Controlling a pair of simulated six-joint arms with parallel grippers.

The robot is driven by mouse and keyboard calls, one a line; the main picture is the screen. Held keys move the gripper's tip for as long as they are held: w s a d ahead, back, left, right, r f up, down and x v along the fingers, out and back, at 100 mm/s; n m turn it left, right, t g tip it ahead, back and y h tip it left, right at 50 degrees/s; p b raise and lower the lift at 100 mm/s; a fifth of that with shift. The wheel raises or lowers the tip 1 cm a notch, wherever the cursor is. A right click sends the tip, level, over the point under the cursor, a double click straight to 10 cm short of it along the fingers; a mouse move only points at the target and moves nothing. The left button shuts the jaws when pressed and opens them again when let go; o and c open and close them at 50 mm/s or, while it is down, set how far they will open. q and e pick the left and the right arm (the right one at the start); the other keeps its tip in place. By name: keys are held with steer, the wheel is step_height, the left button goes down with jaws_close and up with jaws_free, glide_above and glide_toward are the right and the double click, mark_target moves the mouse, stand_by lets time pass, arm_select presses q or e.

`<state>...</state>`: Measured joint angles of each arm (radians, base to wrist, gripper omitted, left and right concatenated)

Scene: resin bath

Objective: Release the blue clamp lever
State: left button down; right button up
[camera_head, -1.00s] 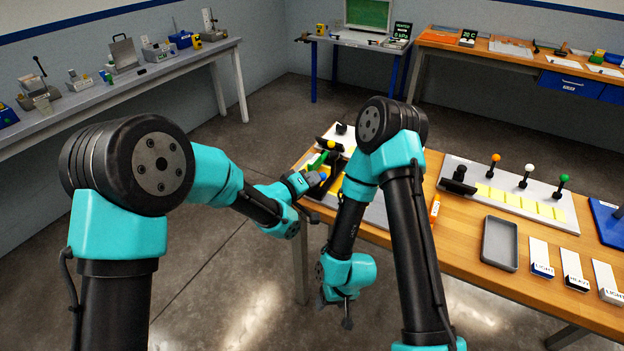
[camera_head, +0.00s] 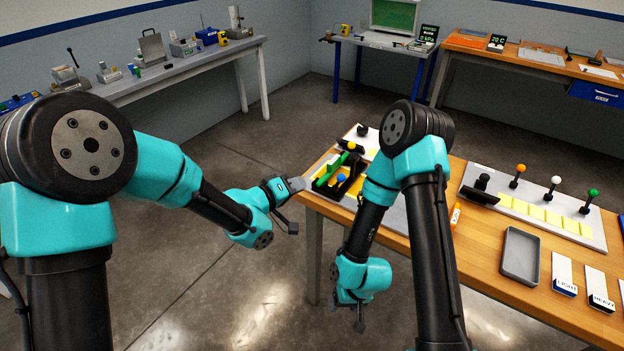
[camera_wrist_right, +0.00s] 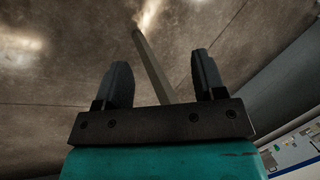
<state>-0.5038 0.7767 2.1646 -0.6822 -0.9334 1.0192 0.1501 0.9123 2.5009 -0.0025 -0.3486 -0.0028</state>
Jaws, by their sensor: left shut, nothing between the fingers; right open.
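The blue knob (camera_head: 341,178) of the clamp lever shows among black lever parts and a green bar (camera_head: 330,170) on a pale board at the orange bench's left end. A yellow knob (camera_head: 351,145) stands behind it. I cannot tell the lever's exact position. My left gripper (camera_head: 298,184) is shut and empty at the bench's left edge, left of the blue knob and apart from it. My right gripper (camera_head: 347,316) is low in front of the bench, over the floor. In the right wrist view its fingers (camera_wrist_right: 162,85) are open with nothing between them.
My right arm hides part of the board. To its right lie a panel (camera_head: 540,222) with orange, white and green knobs, a grey tray (camera_head: 521,255) and label blocks (camera_head: 564,275). Side benches stand along the walls. Bare floor lies left of the bench.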

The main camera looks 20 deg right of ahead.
arm_select(q)
steer(key=v, duration=0.2)
steer(key=shift+s+a, duration=0.1)
steer(key=shift+a, duration=0.2)
